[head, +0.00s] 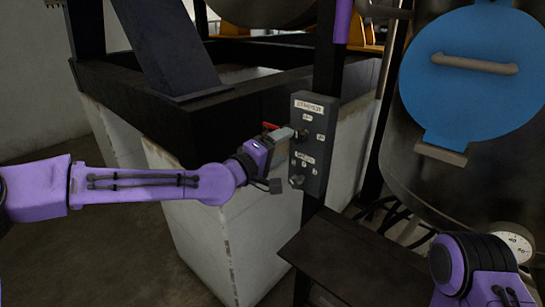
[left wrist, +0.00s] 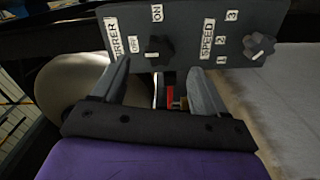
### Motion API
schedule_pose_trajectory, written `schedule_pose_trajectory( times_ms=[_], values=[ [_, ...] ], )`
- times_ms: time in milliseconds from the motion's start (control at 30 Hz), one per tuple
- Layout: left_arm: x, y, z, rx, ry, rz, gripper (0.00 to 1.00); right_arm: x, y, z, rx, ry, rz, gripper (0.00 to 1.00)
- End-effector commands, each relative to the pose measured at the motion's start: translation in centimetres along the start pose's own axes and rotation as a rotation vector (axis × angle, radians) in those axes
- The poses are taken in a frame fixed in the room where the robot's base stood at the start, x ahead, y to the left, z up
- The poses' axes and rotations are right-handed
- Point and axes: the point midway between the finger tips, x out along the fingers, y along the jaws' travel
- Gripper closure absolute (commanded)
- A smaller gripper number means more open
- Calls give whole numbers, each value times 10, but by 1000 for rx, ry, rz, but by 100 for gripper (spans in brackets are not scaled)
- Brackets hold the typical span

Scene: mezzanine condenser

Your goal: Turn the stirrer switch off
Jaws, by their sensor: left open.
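The dark grey control panel (head: 311,158) is fixed to a dark post in the head view. Its upper label reads STIRRER; the lower part is the speed section. In the left wrist view the black stirrer switch (left wrist: 158,50) has OFF and ON labels beside it. A small white mark shows on the knob, but I cannot tell its setting surely. My left gripper (head: 288,134) is at the panel's upper half. Its fingers are apart (left wrist: 159,72), with the stirrer switch just beyond and between their tips; I cannot tell whether they touch it. My right gripper is not visible.
The speed knob (left wrist: 258,46) sits beside the stirrer switch. A red lever (head: 270,125) lies close behind my left gripper. A dark flat ledge (head: 350,262) is below the panel. A tank with a blue round cover (head: 470,90) and a gauge (head: 515,247) stands right.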

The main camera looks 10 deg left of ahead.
Motion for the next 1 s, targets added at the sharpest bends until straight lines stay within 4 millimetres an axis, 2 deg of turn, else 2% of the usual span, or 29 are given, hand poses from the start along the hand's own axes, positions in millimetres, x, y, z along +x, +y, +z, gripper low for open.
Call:
schedule_pose_trajectory(
  times_ms=[100, 200, 567, 633, 667, 767, 800, 867, 900, 967, 1000],
  values=[
    [-24, -1, -1, 0, 2, 3, 27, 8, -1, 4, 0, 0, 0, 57],
    [-36, -1, 0, -1, 1, 1, 27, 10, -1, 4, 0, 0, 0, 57],
    [-41, 0, -1, 7, 2, 1, 27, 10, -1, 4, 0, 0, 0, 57],
    [-41, 2, -7, 29, 40, 14, 27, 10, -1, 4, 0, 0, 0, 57],
    [-44, -5, -8, 24, 71, 4, 27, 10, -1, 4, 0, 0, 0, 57],
    [-58, -76, 8, 24, 123, -140, 27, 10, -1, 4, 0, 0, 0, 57],
    [-66, -110, 18, 26, 132, -213, 27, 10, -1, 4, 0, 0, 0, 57],
    [-84, -161, 33, 34, 141, -330, 27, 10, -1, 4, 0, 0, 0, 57],
    [-98, -193, 44, 42, 143, -407, 27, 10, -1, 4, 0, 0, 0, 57],
    [-125, -240, 58, 59, 143, -527, 27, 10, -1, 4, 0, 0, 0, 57],
    [-145, -270, 68, 73, 140, -608, 27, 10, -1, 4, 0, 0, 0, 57]
  ],
)
